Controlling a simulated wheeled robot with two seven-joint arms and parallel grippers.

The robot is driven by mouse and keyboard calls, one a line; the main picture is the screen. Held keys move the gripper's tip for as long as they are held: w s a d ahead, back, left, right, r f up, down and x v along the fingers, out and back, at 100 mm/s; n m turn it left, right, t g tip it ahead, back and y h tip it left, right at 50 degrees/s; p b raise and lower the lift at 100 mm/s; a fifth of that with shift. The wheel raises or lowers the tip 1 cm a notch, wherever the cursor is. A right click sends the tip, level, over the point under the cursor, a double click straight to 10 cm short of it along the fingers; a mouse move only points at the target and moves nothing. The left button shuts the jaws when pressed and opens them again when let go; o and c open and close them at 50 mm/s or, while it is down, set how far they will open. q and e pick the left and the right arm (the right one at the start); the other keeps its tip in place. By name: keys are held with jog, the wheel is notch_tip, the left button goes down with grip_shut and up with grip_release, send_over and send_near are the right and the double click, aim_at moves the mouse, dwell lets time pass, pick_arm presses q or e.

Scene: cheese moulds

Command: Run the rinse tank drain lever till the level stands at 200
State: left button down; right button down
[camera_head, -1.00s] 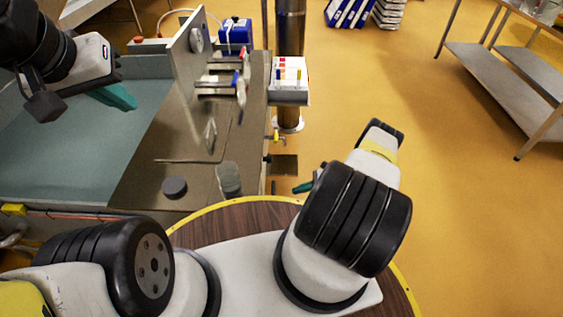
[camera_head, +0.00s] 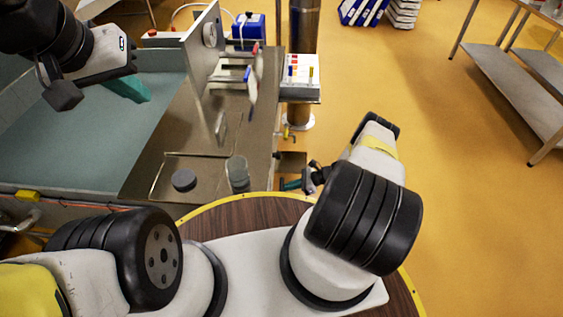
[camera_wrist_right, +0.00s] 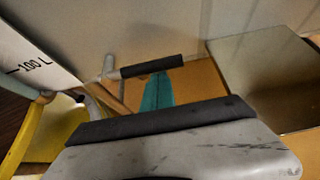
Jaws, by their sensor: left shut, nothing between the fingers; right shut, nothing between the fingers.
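The rinse tank is likely the teal-lined basin (camera_head: 70,140) on the left in the head view. In the right wrist view, a lever with a black grip (camera_wrist_right: 152,66) on a pale metal arm lies across the middle. My right gripper (camera_wrist_right: 157,90) is shut and empty, its teal fingertips at the grip's lower edge; I cannot tell whether they touch. In the head view my right gripper (camera_head: 291,185) is low beside the counter's right side. A white scale (camera_wrist_right: 35,60) marked "100 L" shows at upper left; no level reads clearly. My left gripper (camera_head: 130,88) is shut and empty over the basin.
A metal counter (camera_head: 150,165) beside the basin carries a dark puck (camera_head: 184,180), a clear glass (camera_head: 238,173) and an upright panel (camera_head: 204,60). A white box (camera_head: 301,90) stands by a metal column (camera_head: 303,30). Open yellow floor lies right, before a steel table (camera_head: 510,85).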

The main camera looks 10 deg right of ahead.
jog(key=shift+r+n+t, duration=0.3)
jog(key=shift+r+t, duration=0.1)
jog(key=shift+r, duration=0.05)
dwell(0.5)
jog(key=shift+s+a+r+n+t, duration=0.15)
jog(key=shift+r+n+t, duration=0.15)
jog(key=shift+r, duration=0.5)
jog(key=shift+s+r+n+t, duration=0.1)
jog(key=shift+r+n+t, duration=0.2)
jog(key=shift+r, duration=0.55)
jog(key=v, duration=0.8)
jog(key=c, duration=2.1)
grip_release()
